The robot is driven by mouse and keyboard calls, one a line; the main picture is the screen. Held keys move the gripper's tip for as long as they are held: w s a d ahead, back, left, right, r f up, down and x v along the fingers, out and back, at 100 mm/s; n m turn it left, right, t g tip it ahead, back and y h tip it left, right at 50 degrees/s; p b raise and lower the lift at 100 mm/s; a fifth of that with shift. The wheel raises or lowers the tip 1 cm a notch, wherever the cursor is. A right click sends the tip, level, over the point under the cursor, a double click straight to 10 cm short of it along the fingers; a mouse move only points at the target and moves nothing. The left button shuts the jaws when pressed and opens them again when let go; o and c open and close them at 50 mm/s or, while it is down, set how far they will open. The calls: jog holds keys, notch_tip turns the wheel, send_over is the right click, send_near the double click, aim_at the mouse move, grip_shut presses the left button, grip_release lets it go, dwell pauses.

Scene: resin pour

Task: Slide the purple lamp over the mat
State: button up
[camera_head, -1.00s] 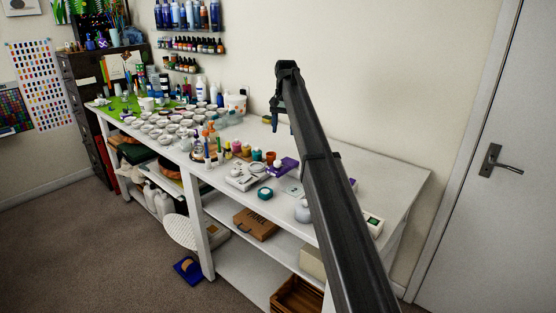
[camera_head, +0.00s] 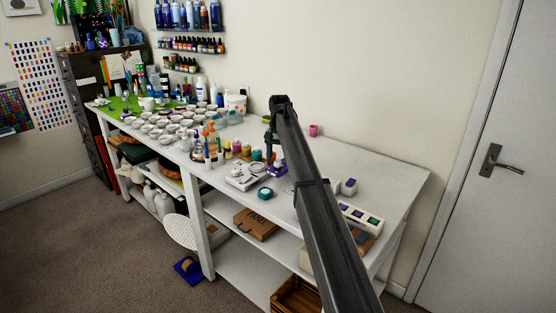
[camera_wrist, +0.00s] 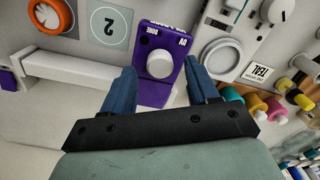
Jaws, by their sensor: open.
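The purple lamp (camera_wrist: 152,91) has a white round knob and white lettering, and lies flat on the white table. In the head view the lamp (camera_head: 279,171) shows partly under my gripper (camera_head: 272,140). In the wrist view my gripper (camera_wrist: 158,68) is open, with one blue finger on each side of the lamp; I cannot tell whether either finger touches it. In the head view my arm hides most of that area.
A white device with a round dial (camera_wrist: 222,56) sits close right of the lamp in the wrist view, with several colourful bottles (camera_wrist: 255,103) beyond. The table's right end (camera_head: 390,180) is mostly clear.

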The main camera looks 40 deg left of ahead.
jog(key=shift+f, duration=0.7)
grip_shut()
dwell(0.3)
